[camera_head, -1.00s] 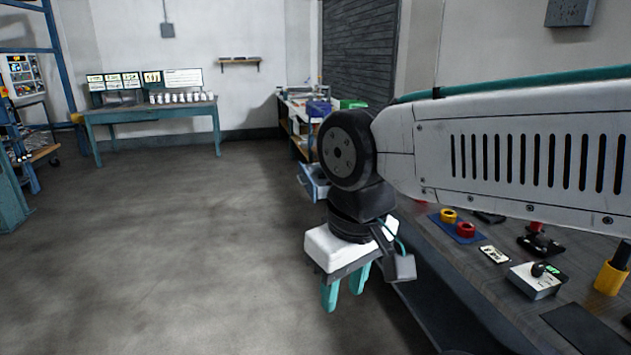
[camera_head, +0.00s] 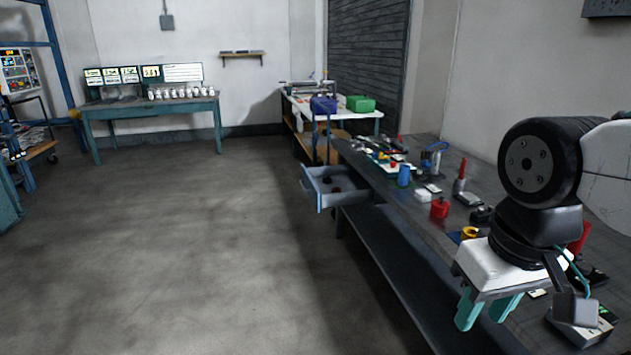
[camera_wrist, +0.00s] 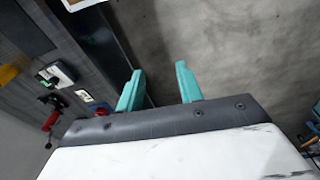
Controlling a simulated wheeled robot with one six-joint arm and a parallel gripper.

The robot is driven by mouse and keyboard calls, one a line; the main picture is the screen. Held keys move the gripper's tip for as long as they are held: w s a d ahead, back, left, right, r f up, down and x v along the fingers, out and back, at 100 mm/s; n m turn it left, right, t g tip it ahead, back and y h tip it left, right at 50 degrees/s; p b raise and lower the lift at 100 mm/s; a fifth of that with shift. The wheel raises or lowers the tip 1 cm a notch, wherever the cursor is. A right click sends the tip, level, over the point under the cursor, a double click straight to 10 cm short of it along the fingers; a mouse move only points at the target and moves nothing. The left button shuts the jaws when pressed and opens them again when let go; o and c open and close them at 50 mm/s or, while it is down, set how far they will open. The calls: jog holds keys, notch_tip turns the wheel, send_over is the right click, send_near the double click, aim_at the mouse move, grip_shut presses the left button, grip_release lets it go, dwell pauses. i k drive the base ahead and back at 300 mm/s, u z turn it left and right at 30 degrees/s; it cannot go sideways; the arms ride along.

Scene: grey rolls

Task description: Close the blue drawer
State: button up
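The blue drawer (camera_head: 325,197) is pulled out from the far end of the long grey workbench, on its aisle side. Its front faces left, and a few small dark items lie inside. My gripper (camera_head: 487,312) is at the near part of the bench, by its front edge, well apart from the drawer. In the wrist view my gripper (camera_wrist: 158,88) shows two teal fingers spread apart with nothing between them. The drawer is not in the wrist view.
The long workbench (camera_head: 400,215) carries a red item (camera_head: 440,208), a blue cylinder (camera_head: 404,175) and several small tools. A lower shelf (camera_head: 385,260) runs beneath it. The floor (camera_head: 200,260) to the left is clear. A teal table (camera_head: 150,108) stands at the back.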

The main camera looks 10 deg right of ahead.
aim_at(355, 188)
jog(key=u, duration=0.05)
jog(key=i, duration=1.2)
jog(key=u, duration=0.75)
jog(key=i, duration=1.85)
jog(key=z, duration=0.75)
